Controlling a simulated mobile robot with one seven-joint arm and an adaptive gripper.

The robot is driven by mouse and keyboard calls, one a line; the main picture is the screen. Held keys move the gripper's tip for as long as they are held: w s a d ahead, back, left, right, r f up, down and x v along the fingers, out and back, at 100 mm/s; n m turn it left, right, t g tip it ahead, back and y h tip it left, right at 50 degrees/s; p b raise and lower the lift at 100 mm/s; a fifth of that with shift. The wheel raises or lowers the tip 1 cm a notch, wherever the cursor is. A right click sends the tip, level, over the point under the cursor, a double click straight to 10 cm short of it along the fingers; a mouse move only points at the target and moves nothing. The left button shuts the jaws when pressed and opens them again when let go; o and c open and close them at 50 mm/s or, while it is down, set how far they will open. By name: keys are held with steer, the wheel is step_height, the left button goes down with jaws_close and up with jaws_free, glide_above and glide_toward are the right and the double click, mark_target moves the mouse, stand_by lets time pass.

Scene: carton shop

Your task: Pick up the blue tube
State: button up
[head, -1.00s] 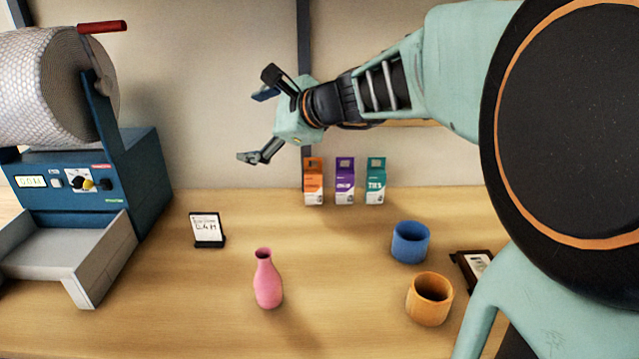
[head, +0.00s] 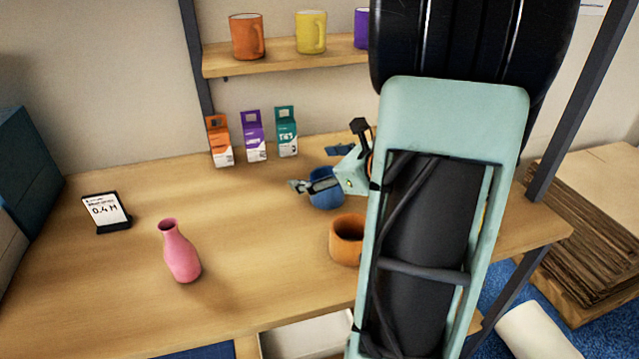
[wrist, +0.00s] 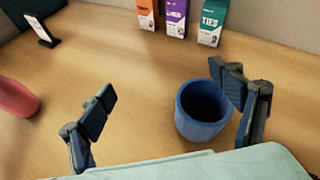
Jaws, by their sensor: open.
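The blue tube (head: 327,198) is a short, wide, upright cylinder with an open top, standing on the wooden table. My gripper (head: 318,168) overlaps it in the head view, and my fingers hide part of its rim. In the wrist view, the blue tube (wrist: 200,118) shows between my spread fingers, much nearer the right one. My gripper (wrist: 168,98) is open and empty. I cannot tell whether a finger touches the tube.
An orange tube (head: 347,240) stands just in front of the blue tube. A pink vase (head: 180,252) and a small sign (head: 105,212) stand to the left. Orange, purple (head: 253,138) and teal boxes stand at the back. A shelf (head: 285,60) with mugs hangs above. The table's middle is clear.

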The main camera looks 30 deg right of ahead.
mark_target(318, 177)
steer(key=s+d+f+m+t+h, duration=0.1)
steer(key=s+d+f+m+h, duration=0.1)
steer(key=s+d+f+m, duration=0.35)
steer(key=shift+n, duration=0.55)
steer(key=x, duration=0.3)
steer(key=d+b+x, duration=0.1)
steer(key=x, duration=0.2)
steer(key=r+x, duration=0.1)
steer(key=x, duration=0.3)
steer(key=shift+w+d, duration=0.2)
steer(key=shift+w, duration=0.1)
steer(key=shift+c, duration=0.7)
steer(key=c, duration=0.7)
